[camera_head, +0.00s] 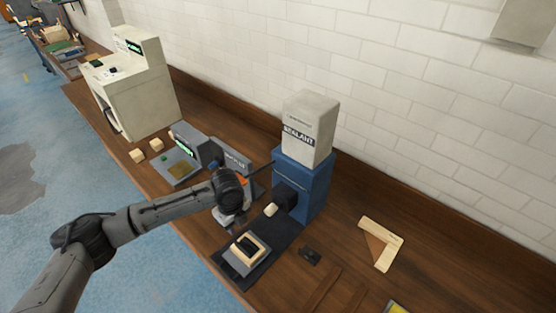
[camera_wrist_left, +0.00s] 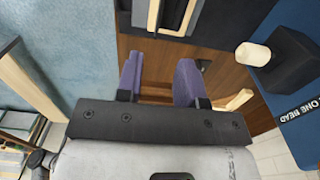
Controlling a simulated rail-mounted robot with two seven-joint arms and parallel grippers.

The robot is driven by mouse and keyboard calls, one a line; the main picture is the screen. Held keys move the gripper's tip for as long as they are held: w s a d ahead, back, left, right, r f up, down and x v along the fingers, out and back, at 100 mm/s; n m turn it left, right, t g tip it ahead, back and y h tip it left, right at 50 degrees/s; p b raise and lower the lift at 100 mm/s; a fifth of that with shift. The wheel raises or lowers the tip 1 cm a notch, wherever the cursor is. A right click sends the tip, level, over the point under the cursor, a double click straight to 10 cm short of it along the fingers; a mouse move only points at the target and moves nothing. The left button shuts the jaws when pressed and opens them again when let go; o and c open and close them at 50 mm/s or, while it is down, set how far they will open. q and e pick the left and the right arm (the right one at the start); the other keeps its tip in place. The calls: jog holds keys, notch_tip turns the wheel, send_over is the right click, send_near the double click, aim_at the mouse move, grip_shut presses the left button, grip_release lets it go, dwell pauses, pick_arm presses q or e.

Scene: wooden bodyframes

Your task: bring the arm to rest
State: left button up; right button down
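My left arm reaches in from the left in the head view, and its gripper (camera_head: 232,217) hangs over the bench, left of the blue sealant dispenser (camera_head: 302,185). In the left wrist view my left gripper (camera_wrist_left: 158,70) shows two purple fingers standing apart with only brown bench seen between them. A small wooden frame (camera_head: 245,248) with a dark centre sits on a grey fixture on a black mat (camera_head: 279,240), in front of the gripper. Part of a wooden frame (camera_wrist_left: 172,14) also shows beyond the fingers in the left wrist view. My right gripper is not seen.
The dispenser's pale nozzle (camera_head: 271,209) is close to the gripper's right. A grey device (camera_head: 183,165) and a large cream machine (camera_head: 135,90) stand to the left. A wooden corner piece (camera_head: 384,246) lies at the right. Bare bench surrounds that corner piece.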

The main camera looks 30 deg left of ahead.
pick_arm(q)
jog(key=shift+d, duration=0.1)
jog(key=s+d+f+n+t+h, duration=0.1)
jog(key=s+d+f+n, duration=0.35)
jog(key=s+d, duration=0.45)
jog(key=s+d+f+n+t+h, duration=0.2)
jog(key=s+d+f+n, duration=0.25)
jog(key=s+d, duration=0.45)
jog(key=s+a+r+n+y, duration=0.1)
jog(key=s+a+n, duration=0.2)
jog(key=s+n, duration=0.2)
jog(key=s+a+n+y, duration=0.2)
jog(key=s+a+n, duration=0.15)
jog(key=s, duration=0.25)
notch_tip(320, 180, up, 14)
jog(key=n+p, duration=0.1)
jog(key=p, duration=1.2)
jog(key=shift+w+d+t+p, duration=0.2)
jog(key=shift+t+p, duration=0.1)
jog(key=shift+p, duration=0.1)
